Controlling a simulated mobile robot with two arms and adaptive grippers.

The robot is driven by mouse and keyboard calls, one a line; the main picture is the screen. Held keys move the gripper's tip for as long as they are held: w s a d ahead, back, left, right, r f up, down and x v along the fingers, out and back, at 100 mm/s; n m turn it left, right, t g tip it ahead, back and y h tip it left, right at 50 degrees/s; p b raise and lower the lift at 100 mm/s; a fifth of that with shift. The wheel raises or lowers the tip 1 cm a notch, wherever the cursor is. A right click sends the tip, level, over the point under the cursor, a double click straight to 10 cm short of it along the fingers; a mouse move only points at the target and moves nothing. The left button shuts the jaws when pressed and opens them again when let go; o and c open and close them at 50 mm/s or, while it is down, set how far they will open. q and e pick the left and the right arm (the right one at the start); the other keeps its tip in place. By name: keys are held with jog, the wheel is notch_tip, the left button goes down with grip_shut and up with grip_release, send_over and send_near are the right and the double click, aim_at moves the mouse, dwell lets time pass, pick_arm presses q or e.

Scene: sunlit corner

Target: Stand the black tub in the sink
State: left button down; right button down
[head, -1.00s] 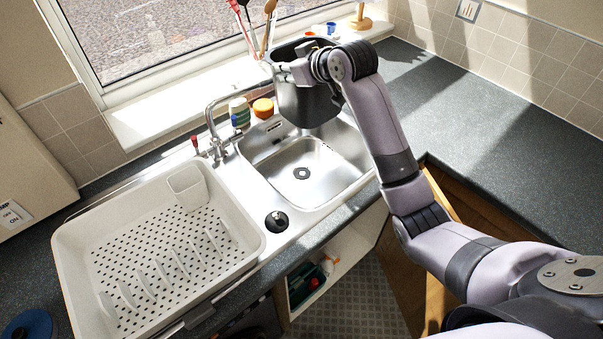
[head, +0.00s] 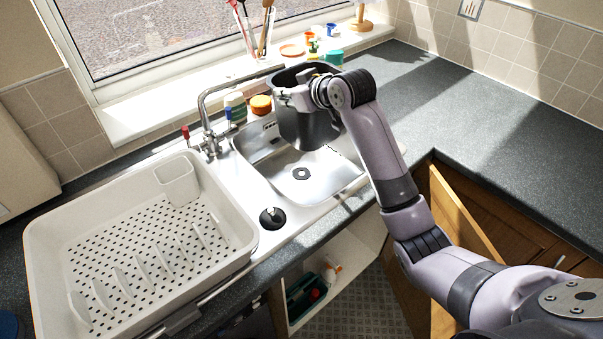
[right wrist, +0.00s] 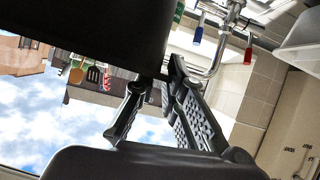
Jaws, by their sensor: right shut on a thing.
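The black tub (head: 305,128) is upright in the head view, over the back right part of the steel sink basin (head: 270,174). Its lower end overlaps the basin's back wall; I cannot tell whether it touches. My right gripper (head: 290,97) is shut on the tub's wall near the rim, and my forearm hides the tub's right side. In the right wrist view the tub (right wrist: 95,28) is a dark mass at top left, beside the gripper's fingers (right wrist: 160,95). My left gripper is not in view.
The tap (head: 208,115) arches just left of the tub. A bottle (head: 235,107) and an orange-topped jar (head: 261,105) stand behind the basin. A white dish rack (head: 140,250) fills the left drainer, with a black plug (head: 272,218) beside it. The right worktop (head: 470,130) is clear.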

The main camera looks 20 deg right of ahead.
aim_at(289, 140)
notch_tip(289, 140, down, 14)
jog(key=shift+r+p, duration=0.1)
jog(key=shift+p, duration=1)
notch_tip(289, 140, down, 5)
jog(key=shift+f, duration=0.1)
jog(key=shift+f+b, duration=0.3)
jog(key=shift+f, duration=0.3)
jog(key=c, duration=1.7)
grip_release()
jog(key=shift+o, duration=0.2)
